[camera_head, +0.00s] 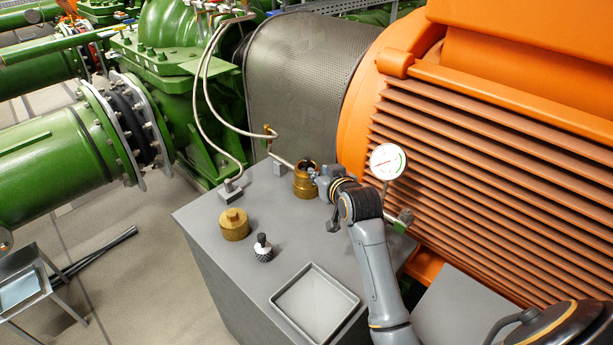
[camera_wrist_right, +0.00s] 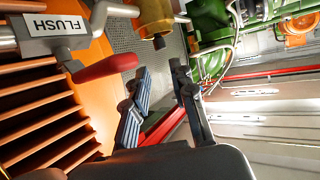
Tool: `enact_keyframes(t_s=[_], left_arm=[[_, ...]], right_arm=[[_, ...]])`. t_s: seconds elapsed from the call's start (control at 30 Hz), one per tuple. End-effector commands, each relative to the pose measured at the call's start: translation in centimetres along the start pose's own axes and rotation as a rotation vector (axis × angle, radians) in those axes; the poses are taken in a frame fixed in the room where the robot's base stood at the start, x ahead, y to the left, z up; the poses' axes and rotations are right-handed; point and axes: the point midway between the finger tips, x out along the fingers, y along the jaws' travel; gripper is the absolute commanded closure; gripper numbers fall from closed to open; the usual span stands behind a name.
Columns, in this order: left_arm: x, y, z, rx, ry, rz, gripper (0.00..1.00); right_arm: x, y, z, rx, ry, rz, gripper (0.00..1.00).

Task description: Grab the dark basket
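The dark basket seems to be the small dark knurled piece with a black knob (camera_head: 263,249), upright on the grey bench top (camera_head: 208,215). A brass cap (camera_head: 234,225) sits behind it to the left. An open-topped brass housing (camera_head: 304,182) stands at the back of the bench. My right gripper (camera_head: 319,177) is just right of the housing, away from the dark basket; I cannot tell whether it touches the housing. In the right wrist view the gripper (camera_wrist_right: 159,68) has its fingers apart with nothing between them. The housing (camera_wrist_right: 155,17) shows above them. My left gripper is out of view.
A grey tray (camera_head: 312,305) lies at the bench's front. A pressure gauge (camera_head: 387,161) stands by the ribbed orange motor (camera_head: 490,170). A hose (camera_head: 207,95) hangs behind.

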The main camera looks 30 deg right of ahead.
Motion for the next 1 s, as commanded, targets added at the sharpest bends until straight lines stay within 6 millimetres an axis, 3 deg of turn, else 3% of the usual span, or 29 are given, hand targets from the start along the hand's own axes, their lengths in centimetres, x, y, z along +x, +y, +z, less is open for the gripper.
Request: enact_keyframes(t_s=[0.3, 0.57, 1.0], left_arm=[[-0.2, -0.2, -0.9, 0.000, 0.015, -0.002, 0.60], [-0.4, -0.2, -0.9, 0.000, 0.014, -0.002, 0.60], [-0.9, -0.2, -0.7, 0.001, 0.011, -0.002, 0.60]], right_arm=[[5.2, 0.0, -0.1, -0.001, -0.002, 0.000, 0.75], [6.5, 0.1, -0.1, 0.000, -0.001, 0.000, 0.75], [11.1, 0.1, 0.0, -0.001, -0.001, 0.000, 0.75]])
